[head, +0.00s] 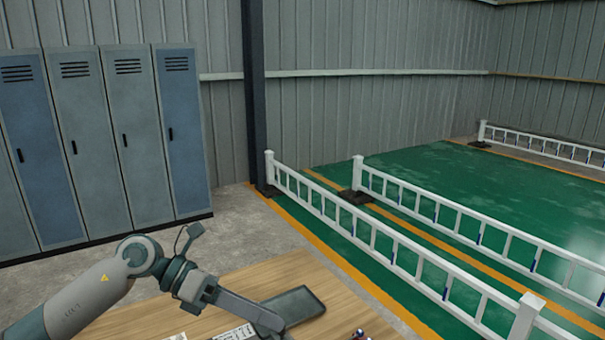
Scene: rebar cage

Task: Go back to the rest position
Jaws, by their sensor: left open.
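My left arm comes in from the lower left and reaches over a wooden table. My left gripper (268,322) is at its end, low in the picture, over the tabletop. It is open and I see nothing held in it. Its fingers are seen nearly edge-on and partly run toward the bottom edge of the picture. My right gripper is not in view. No rebar cage shows in this view.
The wooden table (240,285) carries a dark flat tray-like item (300,304), a white printed item (235,333) and small parts (359,335) at the bottom edge. Lockers (130,140) stand at the left. White railings (385,238) border the green floor (440,180).

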